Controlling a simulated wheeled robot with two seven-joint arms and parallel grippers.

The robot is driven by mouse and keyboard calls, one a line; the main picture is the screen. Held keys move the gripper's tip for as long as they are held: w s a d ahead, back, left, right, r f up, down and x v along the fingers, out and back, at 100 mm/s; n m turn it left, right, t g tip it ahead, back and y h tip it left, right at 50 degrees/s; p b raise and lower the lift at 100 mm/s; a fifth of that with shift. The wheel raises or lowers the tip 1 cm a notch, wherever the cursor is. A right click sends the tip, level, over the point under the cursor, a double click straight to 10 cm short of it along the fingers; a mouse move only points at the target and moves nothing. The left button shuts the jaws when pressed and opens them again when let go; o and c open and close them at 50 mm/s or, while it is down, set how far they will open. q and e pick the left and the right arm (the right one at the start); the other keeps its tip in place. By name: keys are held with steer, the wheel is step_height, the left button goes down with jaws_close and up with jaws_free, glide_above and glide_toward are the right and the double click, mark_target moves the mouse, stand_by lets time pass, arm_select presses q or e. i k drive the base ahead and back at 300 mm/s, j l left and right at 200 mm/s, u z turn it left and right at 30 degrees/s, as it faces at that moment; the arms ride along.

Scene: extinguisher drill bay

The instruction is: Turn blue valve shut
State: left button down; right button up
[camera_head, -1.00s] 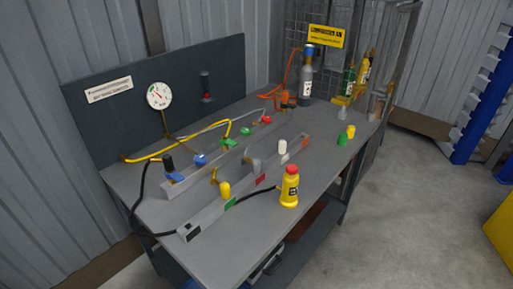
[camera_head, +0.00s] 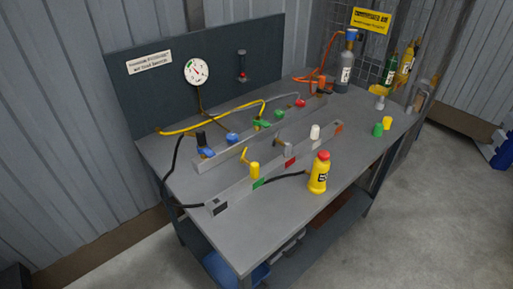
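Two blue parts show on the left part of the rear grey manifold bar (camera_head: 262,138) on the workbench: a blue knob (camera_head: 232,137), and a blue handle (camera_head: 207,153) at the bar's left end beside a black cylinder (camera_head: 201,138). I cannot tell from here which one is the blue valve, or whether it is turned open or shut. Green valve parts (camera_head: 262,124) and a red knob (camera_head: 300,103) sit further right along the same bar. Neither of my grippers is in view.
A front bar (camera_head: 235,192) carries a yellow cap (camera_head: 255,170) and a white cap (camera_head: 315,131). A yellow bottle (camera_head: 318,178) with a red cap stands before it. A gauge (camera_head: 196,72) is on the back panel (camera_head: 125,85). Yellow and black hoses cross the bench's left side.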

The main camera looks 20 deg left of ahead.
mark_target(232, 137)
steer(key=j+u, duration=0.1)
steer(key=u, duration=0.7)
steer(key=j+u, duration=0.15)
steer(key=u, duration=0.25)
steer(key=j+u, duration=0.1)
steer(key=u, duration=0.3)
steer(key=i+j+u, duration=0.1)
steer(key=j, duration=0.15)
